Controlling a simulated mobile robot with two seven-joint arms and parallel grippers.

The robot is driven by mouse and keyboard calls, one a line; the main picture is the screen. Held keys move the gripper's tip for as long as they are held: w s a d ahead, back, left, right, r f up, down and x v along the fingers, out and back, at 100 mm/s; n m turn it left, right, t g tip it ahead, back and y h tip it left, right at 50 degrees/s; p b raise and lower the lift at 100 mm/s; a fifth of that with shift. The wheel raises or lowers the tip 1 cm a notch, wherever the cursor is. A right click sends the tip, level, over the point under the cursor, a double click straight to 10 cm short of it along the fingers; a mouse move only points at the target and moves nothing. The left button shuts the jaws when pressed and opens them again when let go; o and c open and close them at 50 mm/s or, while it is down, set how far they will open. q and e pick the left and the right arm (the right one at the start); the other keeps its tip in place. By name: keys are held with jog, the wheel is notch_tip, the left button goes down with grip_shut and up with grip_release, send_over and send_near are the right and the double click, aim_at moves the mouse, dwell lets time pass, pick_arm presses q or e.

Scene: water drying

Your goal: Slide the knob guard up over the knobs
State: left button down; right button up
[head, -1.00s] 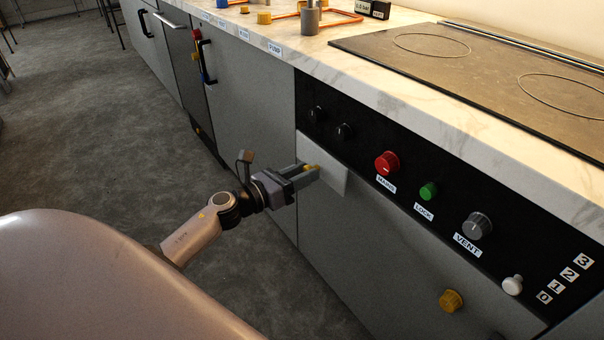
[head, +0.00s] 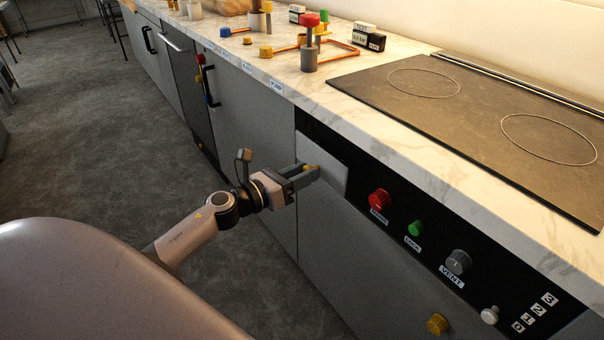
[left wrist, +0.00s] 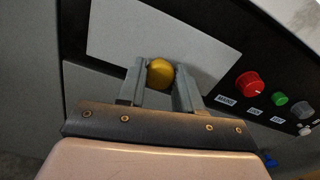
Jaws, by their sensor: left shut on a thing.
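The knob guard (head: 330,160) is a pale grey plate on the left end of the black control panel (head: 352,153). No black knobs show at that end; the plate covers where they sat. A yellow knob (left wrist: 160,72) sticks out near the guard's lower edge. My left gripper (head: 312,172) is shut on this yellow knob, with one finger on either side of it in the left wrist view. The guard also fills the upper middle of the left wrist view (left wrist: 125,35). My right gripper is not in view.
A red knob (head: 379,200), a green knob (head: 416,228) and a grey vent knob (head: 459,261) sit right of the guard. The marble counter (head: 400,130) overhangs the panel.

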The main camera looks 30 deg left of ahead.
pick_arm(q)
jog(key=c, duration=0.7)
grip_release()
jog(key=shift+r, duration=0.3)
jog(key=shift+c, duration=0.2)
jog(key=shift+f, duration=0.1)
jog(key=shift+s, duration=0.15)
jog(key=v, duration=0.7)
jog(key=shift+b, duration=0.35)
